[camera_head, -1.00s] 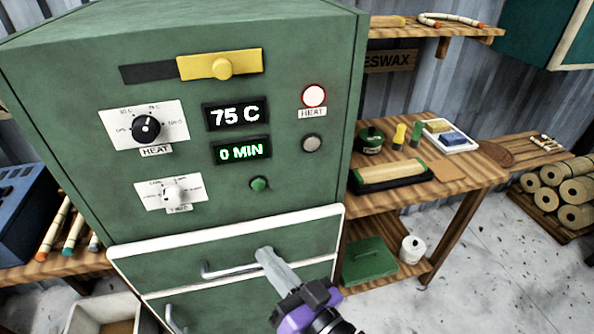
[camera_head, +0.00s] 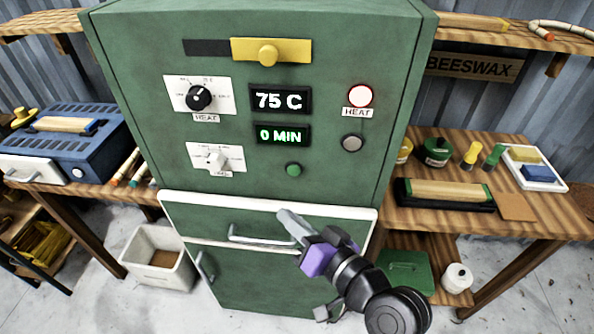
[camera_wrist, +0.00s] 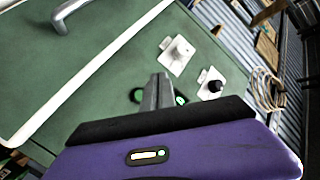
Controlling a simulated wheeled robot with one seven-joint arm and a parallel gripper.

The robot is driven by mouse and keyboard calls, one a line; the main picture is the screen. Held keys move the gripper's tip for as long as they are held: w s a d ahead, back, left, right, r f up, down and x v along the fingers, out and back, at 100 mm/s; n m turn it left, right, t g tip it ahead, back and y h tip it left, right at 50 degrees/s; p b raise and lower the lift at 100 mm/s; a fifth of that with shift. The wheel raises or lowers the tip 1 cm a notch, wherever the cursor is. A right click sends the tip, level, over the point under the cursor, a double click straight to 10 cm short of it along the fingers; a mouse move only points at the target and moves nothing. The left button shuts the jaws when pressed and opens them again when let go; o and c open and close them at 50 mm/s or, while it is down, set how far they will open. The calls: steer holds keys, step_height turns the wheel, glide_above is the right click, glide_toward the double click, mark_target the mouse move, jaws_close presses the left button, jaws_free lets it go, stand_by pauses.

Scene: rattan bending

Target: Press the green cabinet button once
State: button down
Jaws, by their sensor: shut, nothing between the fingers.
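The green cabinet button (camera_head: 294,169) is a small round green knob on the front of the green cabinet (camera_head: 320,190), below the "0 MIN" display (camera_head: 281,134). My gripper (camera_head: 284,214) is shut and empty, in front of the drawer handle (camera_head: 262,238) and below the button in the head view. A gap to the panel seems to remain, but contact cannot be judged exactly.
A timer dial (camera_head: 216,158) and a grey round button (camera_head: 352,143) are near the green button. The red-rimmed heat lamp (camera_head: 360,96) and a yellow slider (camera_head: 270,52) are higher up. A workbench (camera_head: 470,228) stands right, a blue box (camera_head: 85,145) left.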

mark_target(294, 171)
steer(key=w+b, duration=0.2)
steer(key=w, duration=0.6)
steer(key=shift+w, duration=0.4)
steer(key=shift+w+d, duration=0.1)
stand_by(1.8)
steer(key=shift+w+b, duration=0.3)
steer(key=shift+b, duration=0.1)
steer(key=shift+w, duration=0.45)
stand_by(0.5)
steer(key=shift+s, duration=0.85)
